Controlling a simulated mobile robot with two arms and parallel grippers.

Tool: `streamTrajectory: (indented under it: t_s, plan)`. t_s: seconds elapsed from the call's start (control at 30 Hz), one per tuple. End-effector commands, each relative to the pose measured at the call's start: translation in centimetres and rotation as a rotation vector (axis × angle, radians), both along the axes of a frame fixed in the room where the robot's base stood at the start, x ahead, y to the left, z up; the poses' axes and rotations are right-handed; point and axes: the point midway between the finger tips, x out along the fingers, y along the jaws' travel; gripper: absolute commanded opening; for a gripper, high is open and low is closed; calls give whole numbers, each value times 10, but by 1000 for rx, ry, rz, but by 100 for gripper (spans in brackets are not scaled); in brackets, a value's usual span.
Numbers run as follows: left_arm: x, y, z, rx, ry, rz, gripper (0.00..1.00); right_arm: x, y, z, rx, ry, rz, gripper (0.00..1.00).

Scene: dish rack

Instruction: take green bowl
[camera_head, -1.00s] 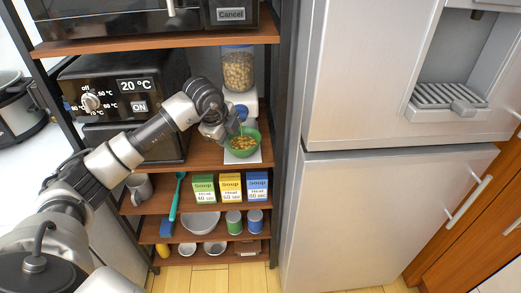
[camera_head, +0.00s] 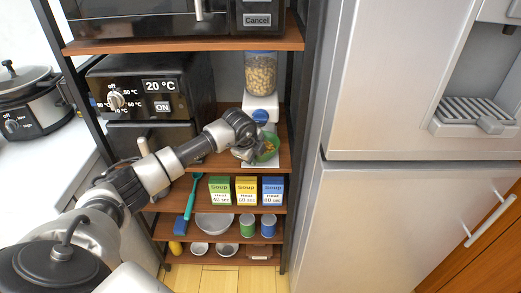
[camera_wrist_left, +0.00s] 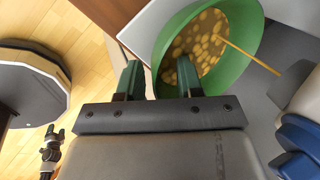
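The green bowl (camera_head: 270,148) sits on the white base of the food dispenser, on the shelf beside the black oven. In the left wrist view the bowl (camera_wrist_left: 246,50) holds yellow-brown round pieces, and a thin tan stick crosses its rim. My left gripper (camera_head: 252,155) is at the bowl's left side and hides part of it in the head view. In the left wrist view its green fingers (camera_wrist_left: 158,78) are wide apart. The bowl's near-left rim lies between them, with the right finger over the bowl's inside. Contact cannot be told.
The dispenser jar (camera_head: 261,75) stands just behind and above the bowl. The oven (camera_head: 150,95) is to the left and the fridge (camera_head: 415,210) to the right. Soup boxes (camera_head: 246,190) fill the shelf below. A microwave shelf (camera_head: 180,46) is overhead.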

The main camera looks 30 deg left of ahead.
Motion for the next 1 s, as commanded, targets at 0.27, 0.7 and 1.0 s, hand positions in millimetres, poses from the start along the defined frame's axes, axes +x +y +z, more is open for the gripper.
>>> streamTrajectory:
  t_s: [0.27, 0.7, 1.0]
  plan:
    - [0, 0, 0, 0, 0, 0, 22, 0, -2, 0, -3, 0, 1, 71]
    - [0, 0, 0, 0, 0, 0, 0, 0, -7, 0, -8, -1, 2, 71]
    - [0, 0, 5, 0, -1, 0, 0, 0, -6, -1, -8, -1, 2, 71]
